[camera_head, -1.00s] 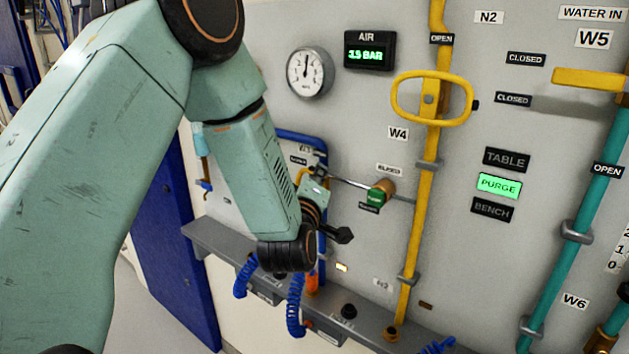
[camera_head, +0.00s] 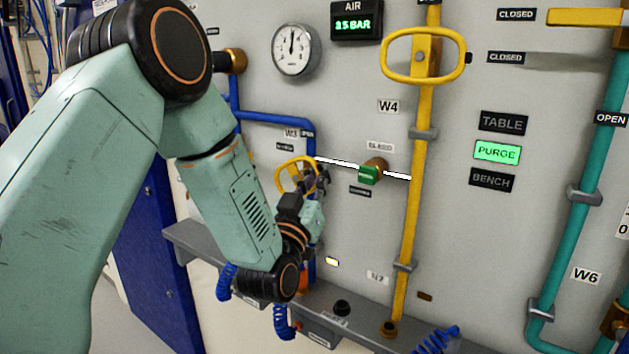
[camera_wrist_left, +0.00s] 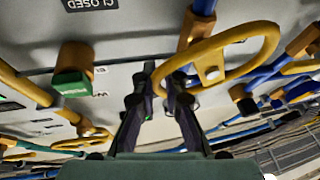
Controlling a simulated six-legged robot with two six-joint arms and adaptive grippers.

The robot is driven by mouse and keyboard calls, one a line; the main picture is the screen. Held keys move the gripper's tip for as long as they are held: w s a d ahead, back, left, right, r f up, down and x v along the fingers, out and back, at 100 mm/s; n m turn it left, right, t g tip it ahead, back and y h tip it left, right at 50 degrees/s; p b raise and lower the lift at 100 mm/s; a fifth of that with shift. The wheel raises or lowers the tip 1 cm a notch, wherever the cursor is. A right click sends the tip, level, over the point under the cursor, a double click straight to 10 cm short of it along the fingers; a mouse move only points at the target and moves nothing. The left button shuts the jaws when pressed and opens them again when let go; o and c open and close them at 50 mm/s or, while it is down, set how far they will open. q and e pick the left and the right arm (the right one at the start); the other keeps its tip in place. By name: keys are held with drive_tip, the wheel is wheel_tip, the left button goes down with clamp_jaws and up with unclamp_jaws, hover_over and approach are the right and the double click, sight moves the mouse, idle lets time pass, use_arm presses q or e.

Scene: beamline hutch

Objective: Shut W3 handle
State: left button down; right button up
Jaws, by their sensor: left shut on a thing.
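The W3 handle (camera_head: 279,178) is a yellow oval ring on the blue pipe, below the W3 label (camera_head: 291,133). The wrist view shows its ring and hub (camera_wrist_left: 209,65) close up, in front of the fingers. My left gripper (camera_head: 320,180) is at the ring's right side in the head view. In the wrist view my left gripper (camera_wrist_left: 161,75) has its dark fingers on either side of the ring's left end, shut on it. The gripper and wrist hide part of the ring and pipe in the head view. My right gripper is not in view.
A green-tipped bleed valve (camera_head: 368,174) sticks out just right of the handle. The yellow W4 pipe (camera_head: 408,220) with its oval handle (camera_head: 386,53) stands further right. A grey ledge (camera_head: 190,240) with blue coiled hoses (camera_head: 284,322) runs below.

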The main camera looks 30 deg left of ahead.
use_arm(q)
drive_tip(key=m+h, duration=0.1)
drive_tip(key=m, duration=0.1)
drive_tip(key=f+m+h, duration=0.1)
drive_tip(key=m, duration=0.1)
drive_tip(key=shift+d+f+t, duration=0.1)
drive_tip(key=shift+t, duration=0.3)
drive_tip(key=shift+f+m+h, duration=0.25)
drive_tip(key=shift+m+h, duration=0.35)
drive_tip(key=shift+m, duration=0.25)
drive_tip(key=shift+f+m+h, duration=0.2)
drive_tip(key=shift+m+h, duration=0.4)
drive_tip(key=shift+m, duration=0.3)
drive_tip(key=shift+f+m+h, duration=0.25)
drive_tip(key=shift+m+h, duration=0.35)
drive_tip(key=shift+m, duration=0.25)
drive_tip(key=c, duration=1.4)
unclamp_jaws()
drive_tip(key=shift+d, duration=0.1)
drive_tip(key=shift+v, duration=6.1)
drive_tip(key=shift+w, duration=0.1)
